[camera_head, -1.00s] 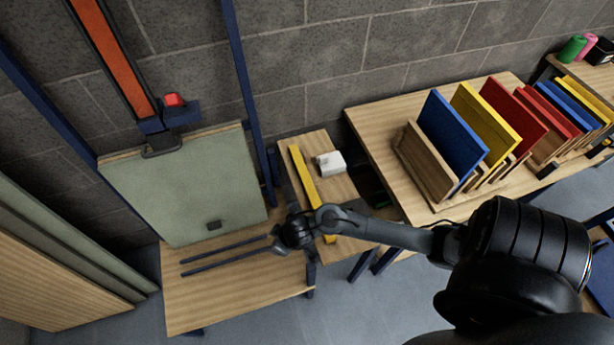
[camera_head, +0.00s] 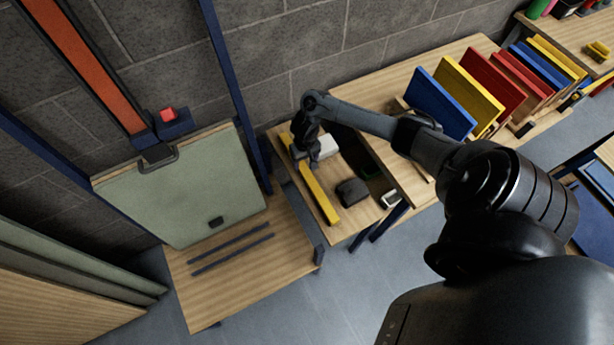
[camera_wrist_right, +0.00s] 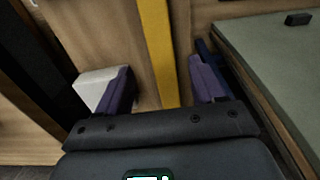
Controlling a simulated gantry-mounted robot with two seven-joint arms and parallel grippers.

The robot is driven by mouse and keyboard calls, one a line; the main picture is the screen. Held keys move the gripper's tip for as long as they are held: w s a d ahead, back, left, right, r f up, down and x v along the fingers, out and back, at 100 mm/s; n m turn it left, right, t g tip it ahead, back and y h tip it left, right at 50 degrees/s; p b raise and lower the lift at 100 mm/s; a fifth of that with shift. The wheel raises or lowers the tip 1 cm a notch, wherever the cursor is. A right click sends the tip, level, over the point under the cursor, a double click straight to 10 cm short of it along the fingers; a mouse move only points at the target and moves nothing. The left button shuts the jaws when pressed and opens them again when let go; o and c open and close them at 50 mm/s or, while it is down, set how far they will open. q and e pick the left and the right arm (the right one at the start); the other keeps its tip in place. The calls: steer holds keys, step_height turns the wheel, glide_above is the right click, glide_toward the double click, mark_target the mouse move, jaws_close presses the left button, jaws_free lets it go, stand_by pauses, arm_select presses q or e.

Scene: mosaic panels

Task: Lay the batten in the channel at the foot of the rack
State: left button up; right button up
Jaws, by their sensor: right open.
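The yellow batten (camera_head: 325,203) lies on a narrow wooden stand to the right of the rack. My right gripper (camera_head: 306,158) is over its far part, with open jaws. In the right wrist view the batten (camera_wrist_right: 158,45) runs between the two spread fingers of the right gripper (camera_wrist_right: 165,88); whether they touch it I cannot tell. The channel, marked by two dark parallel rails (camera_head: 233,255), is on the wooden table at the foot of the rack (camera_head: 237,100), in front of a grey-green panel (camera_head: 185,195). Nothing lies between the rails. My left gripper is not in view.
A white block (camera_head: 328,147) is close beside my right gripper. A dark block (camera_head: 352,191) sits right of the batten on the stand. Farther right, a table holds coloured panels (camera_head: 470,95) in wooden slots. A red-topped clamp (camera_head: 168,118) is above the grey-green panel.

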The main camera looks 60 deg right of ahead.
mark_target(305, 169)
steer(key=shift+w+f+b, duration=0.2)
steer(key=shift+f+b, duration=1.1)
steer(key=shift+f, duration=1.7)
steer(key=shift+c, duration=1.3)
steer(key=c, duration=0.9)
steer(key=shift+r, duration=0.1)
jaws_close()
